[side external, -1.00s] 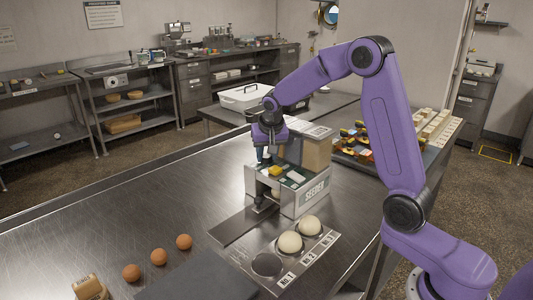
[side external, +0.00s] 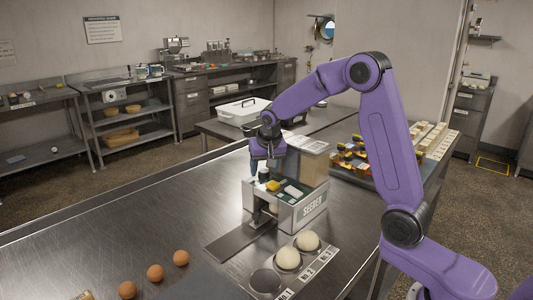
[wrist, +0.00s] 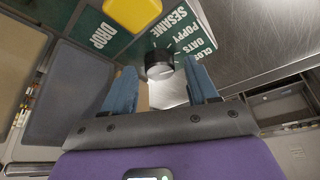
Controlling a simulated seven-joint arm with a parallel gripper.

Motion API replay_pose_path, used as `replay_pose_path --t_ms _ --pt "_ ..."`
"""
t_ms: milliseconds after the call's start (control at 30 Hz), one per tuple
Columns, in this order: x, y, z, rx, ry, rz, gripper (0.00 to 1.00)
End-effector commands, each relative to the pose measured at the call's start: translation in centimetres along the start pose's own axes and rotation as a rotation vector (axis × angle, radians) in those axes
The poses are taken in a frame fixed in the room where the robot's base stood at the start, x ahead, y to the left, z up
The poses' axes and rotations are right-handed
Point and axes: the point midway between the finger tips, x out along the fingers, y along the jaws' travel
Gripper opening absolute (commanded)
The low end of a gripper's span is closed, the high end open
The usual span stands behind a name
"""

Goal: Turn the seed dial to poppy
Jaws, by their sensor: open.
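The seeder (side external: 314,203) is a grey box with a green top and a clear hopper. Its seed dial (wrist: 159,64) is a dark round knob in the wrist view, beside printed words reading SESAME, POPPY, OATS and a partly cut-off CLOS. I cannot tell which word the dial points at. My gripper (wrist: 160,68) is open, with one blue finger on each side of the dial. Whether the fingers touch it is unclear. In the side view my gripper (side external: 261,166) is low over the seeder's near left corner.
A yellow button (wrist: 132,12) sits near the word DROP, also visible in the side view (side external: 273,185). Dough balls (side external: 288,258) rest on a numbered plate in front; another sits under the seeder. Brown balls (side external: 155,273) lie at left. The bench's left middle is clear.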

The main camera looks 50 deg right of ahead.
Motion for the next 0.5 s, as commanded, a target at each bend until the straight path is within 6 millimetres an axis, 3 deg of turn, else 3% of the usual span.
replay_pose_path --t_ms 167,500 --pt "-2.6 -0.1 -0.1 0.001 0.006 -0.004 0.58" --pt "-9.8 -0.1 -0.1 0.001 0.007 -0.005 0.58"
